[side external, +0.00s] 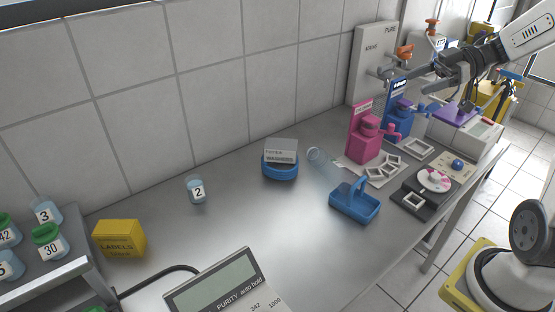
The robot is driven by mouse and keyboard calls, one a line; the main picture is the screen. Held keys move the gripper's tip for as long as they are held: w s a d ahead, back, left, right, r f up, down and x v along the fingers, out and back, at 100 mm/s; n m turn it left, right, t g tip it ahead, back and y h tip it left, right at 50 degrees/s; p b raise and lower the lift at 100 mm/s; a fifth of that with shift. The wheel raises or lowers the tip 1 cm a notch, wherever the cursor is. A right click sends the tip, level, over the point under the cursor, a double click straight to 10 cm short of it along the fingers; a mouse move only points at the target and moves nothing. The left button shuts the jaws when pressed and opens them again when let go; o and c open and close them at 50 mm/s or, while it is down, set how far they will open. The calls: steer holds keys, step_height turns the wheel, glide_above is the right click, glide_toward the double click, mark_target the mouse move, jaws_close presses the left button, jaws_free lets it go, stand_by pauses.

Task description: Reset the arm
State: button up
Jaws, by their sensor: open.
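My gripper (428,78) is in the upper right of the side view, at the end of my arm. It is open and appears empty, raised in front of the white panel and near the blue machine (398,118). The fingertips are small against the clutter, so whether they touch anything cannot be told.
A yellow labels box (119,238) and a shelf with several jars are at left.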

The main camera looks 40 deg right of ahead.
stand_by(0.4)
steer(key=w+a+f+m+t+h, duration=0.2)
steer(key=w+f+m+t+h, duration=0.15)
steer(key=w+h, duration=0.2)
steer(key=w+a+f+m+t+h, duration=0.2)
steer(key=w+m+t+h, duration=0.15)
steer(key=w, duration=0.35)
steer(key=s+a+f+m+g+h, duration=0.1)
steer(key=s+a+f+m+g, duration=0.1)
steer(key=s+a+f+g, duration=0.3)
steer(key=s+a+f+m+g+h, duration=0.1)
steer(key=s+a+f+m+g, duration=0.1)
steer(key=s+a+f+g, duration=0.4)
steer(key=s+f, duration=0.3)
steer(key=s, duration=0.2)
steer(key=shift+g, duration=0.4)
steer(key=shift+d, duration=0.1)
steer(key=shift+o, duration=0.8)
